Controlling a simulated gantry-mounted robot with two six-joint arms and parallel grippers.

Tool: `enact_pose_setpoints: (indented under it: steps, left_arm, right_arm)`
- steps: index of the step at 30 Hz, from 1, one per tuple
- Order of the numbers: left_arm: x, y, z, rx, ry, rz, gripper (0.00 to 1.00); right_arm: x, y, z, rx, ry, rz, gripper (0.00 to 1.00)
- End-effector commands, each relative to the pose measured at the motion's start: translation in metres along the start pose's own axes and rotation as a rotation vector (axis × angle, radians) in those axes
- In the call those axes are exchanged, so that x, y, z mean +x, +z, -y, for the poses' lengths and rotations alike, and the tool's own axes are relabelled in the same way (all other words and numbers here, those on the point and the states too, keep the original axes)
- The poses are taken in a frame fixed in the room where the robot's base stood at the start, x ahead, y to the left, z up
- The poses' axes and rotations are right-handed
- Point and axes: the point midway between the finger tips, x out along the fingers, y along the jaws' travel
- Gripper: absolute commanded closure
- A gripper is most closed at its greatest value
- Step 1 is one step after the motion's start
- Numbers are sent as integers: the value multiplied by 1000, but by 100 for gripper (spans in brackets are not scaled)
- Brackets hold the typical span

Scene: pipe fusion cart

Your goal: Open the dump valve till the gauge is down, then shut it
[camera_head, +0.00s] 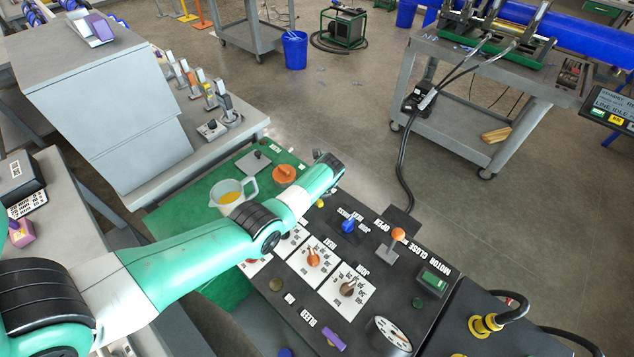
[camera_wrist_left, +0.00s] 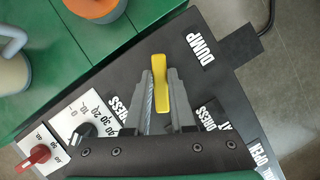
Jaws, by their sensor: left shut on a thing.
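The yellow dump valve handle (camera_wrist_left: 159,82) stands beside the DUMP label on the dark panel in the left wrist view. My left gripper (camera_wrist_left: 161,76) is shut on it, one finger on each side. The handle lies roughly in line with the fingers. In the head view only a bit of yellow (camera_head: 320,203) shows below my left wrist, and the fingers are hidden there. The round, white-faced gauge (camera_head: 390,335) is at the bottom of the panel; its needle is too small to read surely. My right gripper is not in view.
The panel also carries a blue lever (camera_head: 348,223), an orange-topped lever (camera_head: 398,234), dial knobs (camera_head: 313,257), a green switch (camera_head: 432,282) and a purple handle (camera_head: 333,339). A jug of yellow liquid (camera_head: 230,196) stands on the green top near my arm.

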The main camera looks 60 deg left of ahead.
Motion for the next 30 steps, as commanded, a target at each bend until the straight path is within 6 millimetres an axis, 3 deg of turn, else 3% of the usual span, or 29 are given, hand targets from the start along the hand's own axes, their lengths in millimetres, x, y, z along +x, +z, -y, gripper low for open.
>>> enact_pose_setpoints:
  steps: [1,12,30]
  left_arm:
    - [-7,2,-1,38,-13,-3,100]
    - [-4,2,1,284,-114,-1,100]
    - [0,0,0,399,-164,0,100]
  right_arm:
    - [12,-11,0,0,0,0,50]
    - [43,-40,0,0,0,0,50]
    - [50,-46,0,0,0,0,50]
